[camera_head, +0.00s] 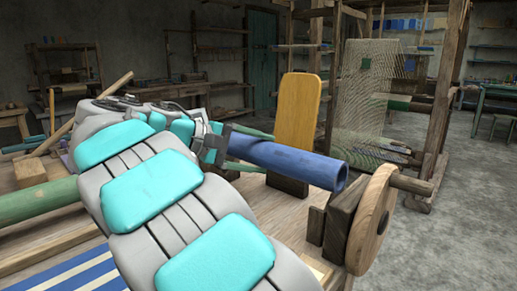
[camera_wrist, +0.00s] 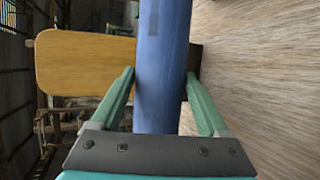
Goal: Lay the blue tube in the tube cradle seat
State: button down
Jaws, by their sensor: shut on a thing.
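The blue tube (camera_head: 290,162) points to the right over the wooden bench in the head view, its open hollow end near a wooden wheel. My gripper (camera_head: 222,152) is shut on it near its left end; the arm partly hides the grip. In the wrist view the blue tube (camera_wrist: 162,50) runs between the two green fingers of my gripper (camera_wrist: 160,75). A dark wooden block (camera_head: 288,184) stands beneath the tube, and a dark notched block (camera_head: 340,222) stands by its open end. Which is the cradle seat, and whether the tube touches either, I cannot tell.
An upright yellow board (camera_head: 298,112) stands just behind the tube. The wooden wheel (camera_head: 372,220) with a handle is at the bench's right end. A green roller (camera_head: 40,200) lies at the left. A warp-threaded loom frame (camera_head: 362,95) stands behind.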

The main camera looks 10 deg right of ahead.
jog(key=shift+f+b, duration=1)
jog(key=shift+f, duration=1.2)
grip_release()
jog(key=p+v, duration=0.4)
jog(key=v, duration=0.4)
jog(key=shift+p, duration=0.3)
jog(key=shift+d, duration=0.1)
